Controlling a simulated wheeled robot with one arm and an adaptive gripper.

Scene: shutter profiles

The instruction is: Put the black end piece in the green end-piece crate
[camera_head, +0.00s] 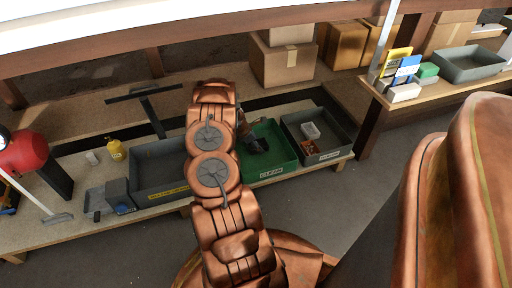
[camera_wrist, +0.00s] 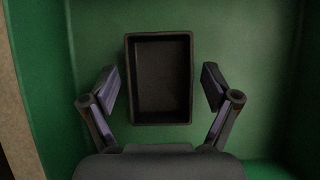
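The black end piece (camera_wrist: 160,80), an open rectangular box shape, shows in the wrist view against the green floor of the green crate (camera_wrist: 262,75). It appears to lie inside the crate. My gripper (camera_wrist: 162,87) is open, with one finger on each side of the piece and a visible gap on both sides. In the head view the green crate (camera_head: 284,160) has a "CLEAN" label on its front and stands on the low bench. My arm covers the crate's left part, and a dark shape inside it cannot be told clearly as gripper or piece.
A grey crate (camera_head: 341,138) with small items stands right of the green crate. A dark grey crate (camera_head: 150,200) with a yellow label stands left. A yellow bottle (camera_head: 116,150) and a black stand (camera_head: 152,116) are on the bench. Cardboard boxes (camera_head: 284,64) stand behind.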

